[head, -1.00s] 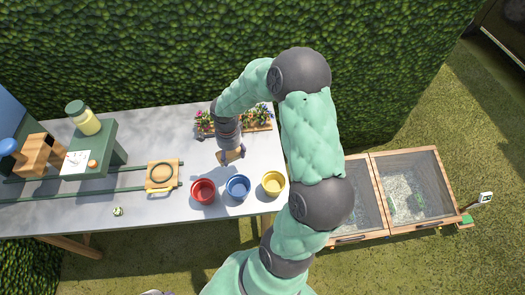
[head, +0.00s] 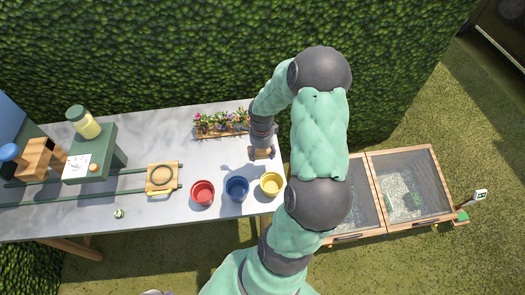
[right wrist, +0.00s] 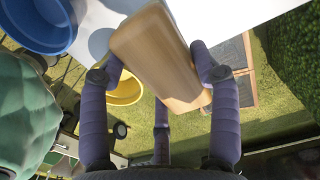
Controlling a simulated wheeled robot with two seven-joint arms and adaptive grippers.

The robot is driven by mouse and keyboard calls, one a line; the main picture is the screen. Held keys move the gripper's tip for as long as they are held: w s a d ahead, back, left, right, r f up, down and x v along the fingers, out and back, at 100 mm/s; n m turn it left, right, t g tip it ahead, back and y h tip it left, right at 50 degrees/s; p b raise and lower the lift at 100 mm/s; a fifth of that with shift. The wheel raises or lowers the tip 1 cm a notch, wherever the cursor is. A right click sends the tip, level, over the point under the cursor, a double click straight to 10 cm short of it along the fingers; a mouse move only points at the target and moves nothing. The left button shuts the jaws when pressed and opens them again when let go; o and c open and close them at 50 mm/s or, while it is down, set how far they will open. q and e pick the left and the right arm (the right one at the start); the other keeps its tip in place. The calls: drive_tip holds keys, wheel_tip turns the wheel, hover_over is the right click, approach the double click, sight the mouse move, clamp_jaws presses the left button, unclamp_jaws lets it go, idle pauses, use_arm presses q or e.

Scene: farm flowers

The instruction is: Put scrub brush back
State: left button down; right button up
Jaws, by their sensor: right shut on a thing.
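The scrub brush (right wrist: 158,57) shows in the right wrist view as a light wooden block between the purple fingers. My right gripper (right wrist: 158,75) is shut on it. In the head view the brush (head: 262,153) is a small tan piece under my right gripper (head: 261,146), near the right end of the grey table (head: 140,205). It is just behind the yellow bucket (head: 270,185). Its bristles are hidden, and I cannot tell how high it is above the table.
A blue bucket (head: 237,188) and a red bucket (head: 203,193) stand left of the yellow one. A flower planter (head: 220,124) stands at the back. A wooden square with a ring (head: 163,178) lies left. Two mesh-topped wooden boxes (head: 405,185) stand right of the table.

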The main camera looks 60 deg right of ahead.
drive_tip(key=w+d+f, duration=0.1)
drive_tip(key=d+f, duration=0.1)
drive_tip(key=w+d+f, duration=0.1)
drive_tip(key=d+f, duration=0.1)
drive_tip(key=w+d+f, duration=0.1)
drive_tip(key=f, duration=0.2)
drive_tip(key=shift+w+d+b, duration=0.3)
drive_tip(key=shift+d+b, duration=0.05)
drive_tip(key=shift+d, duration=0.05)
drive_tip(key=shift+f, duration=1.4)
drive_tip(key=shift+f+b, duration=0.1)
drive_tip(key=shift+b, duration=0.25)
drive_tip(key=o, duration=1.2)
